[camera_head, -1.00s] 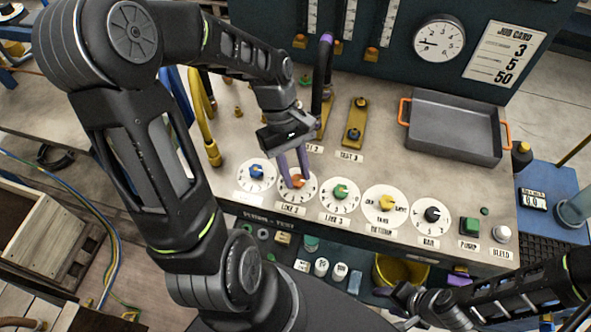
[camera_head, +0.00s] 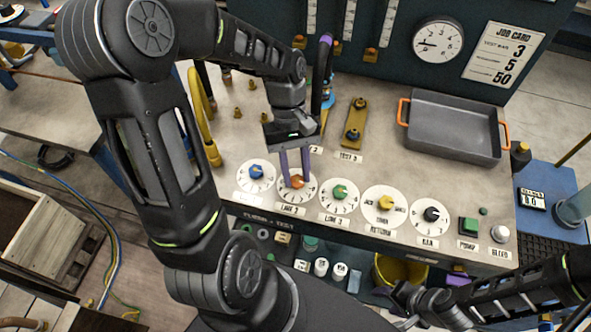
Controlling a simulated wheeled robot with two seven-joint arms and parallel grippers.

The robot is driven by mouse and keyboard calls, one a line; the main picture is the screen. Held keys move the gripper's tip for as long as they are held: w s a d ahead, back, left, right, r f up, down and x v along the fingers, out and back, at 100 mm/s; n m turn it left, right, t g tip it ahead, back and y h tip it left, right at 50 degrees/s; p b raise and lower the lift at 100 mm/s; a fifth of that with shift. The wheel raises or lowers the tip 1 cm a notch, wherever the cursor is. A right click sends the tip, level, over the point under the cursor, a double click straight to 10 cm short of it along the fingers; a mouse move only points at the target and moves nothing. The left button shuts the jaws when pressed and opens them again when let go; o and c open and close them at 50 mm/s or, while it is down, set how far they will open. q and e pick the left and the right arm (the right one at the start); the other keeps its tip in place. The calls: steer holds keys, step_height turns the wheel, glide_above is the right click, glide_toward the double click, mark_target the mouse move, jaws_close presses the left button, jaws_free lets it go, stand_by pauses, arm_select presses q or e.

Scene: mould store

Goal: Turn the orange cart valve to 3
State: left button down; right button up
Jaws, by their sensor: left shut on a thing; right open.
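The orange valve knob (camera_head: 297,181) sits on a white dial (camera_head: 309,194) in the row on the cart top, second from the left. My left gripper (camera_head: 296,178) reaches down from above, its two purple fingers shut on the orange knob. The dial's numbers are too small to read, and the fingers cover part of it. My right gripper (camera_head: 408,304) is low at the right, beyond the cart's front edge, open and away from the dials.
Blue (camera_head: 256,172), green (camera_head: 340,192), yellow (camera_head: 386,203) and black (camera_head: 431,214) knobs stand close beside. A grey tray (camera_head: 453,127) with orange handles lies at the right. A gauge (camera_head: 438,42) and job card (camera_head: 503,54) are on the back panel.

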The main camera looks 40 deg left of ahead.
arm_select(q)
steer(key=m, duration=0.1)
steer(key=m+y, duration=0.1)
steer(key=m, duration=0.1)
steer(key=shift+w+d+m+g, duration=0.15)
steer(key=shift+m+g, duration=0.15)
steer(key=shift+g, duration=0.1)
steer(key=m+y, duration=0.1)
steer(key=m, duration=0.2)
steer(key=shift+d+m, duration=0.15)
steer(key=shift+m, duration=0.15)
steer(key=m+y, duration=0.1)
steer(key=m, duration=0.2)
steer(key=shift+d+m+g+y, duration=0.15)
steer(key=shift+m+g+y, duration=0.15)
steer(key=shift+m+y, duration=0.1)
steer(key=shift+d+m+y, duration=0.15)
steer(key=shift+m+y, duration=0.55)
steer(key=shift+m, duration=1.2)
steer(key=c, duration=1.1)
jaws_free()
